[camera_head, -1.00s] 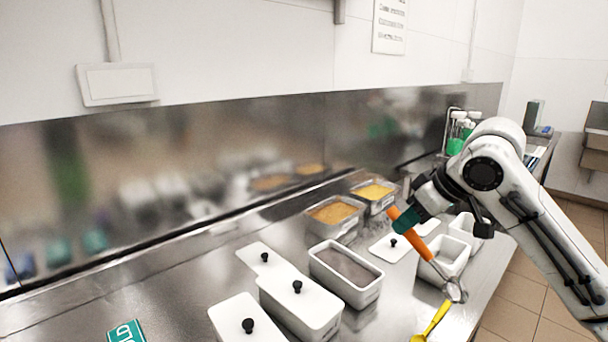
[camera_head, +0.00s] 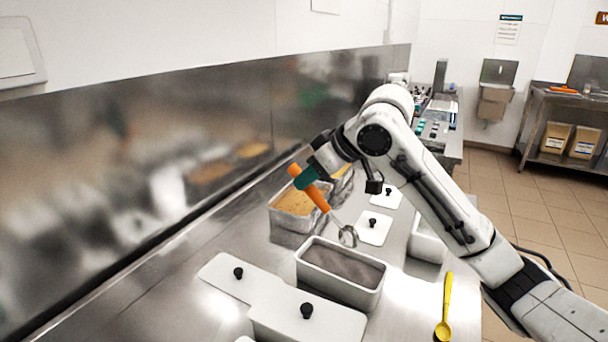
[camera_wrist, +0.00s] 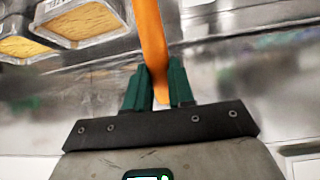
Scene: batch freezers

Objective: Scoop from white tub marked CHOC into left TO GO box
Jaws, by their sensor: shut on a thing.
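My gripper (camera_head: 308,178) is shut on the orange handle of a metal scoop (camera_head: 347,236). In the wrist view the green fingers (camera_wrist: 157,72) clasp the orange handle (camera_wrist: 149,35). The scoop's head hangs tilted beside the far edge of an open white tub (camera_head: 378,290) with dark brown contents, and looks empty. No CHOC marking is readable on this tub. Two brown boxes stand on a steel stand's shelf at the far right, a left one (camera_head: 555,138) and a right one (camera_head: 583,143); their labels are too small to read.
White lids with black knobs (camera_head: 238,285) lie left of and before the brown tub. A metal pan with tan contents (camera_head: 296,202) is behind it. A yellow spoon (camera_head: 446,305) lies to the right. Tiled floor (camera_head: 500,190) lies open between counter and steel stand (camera_head: 545,95).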

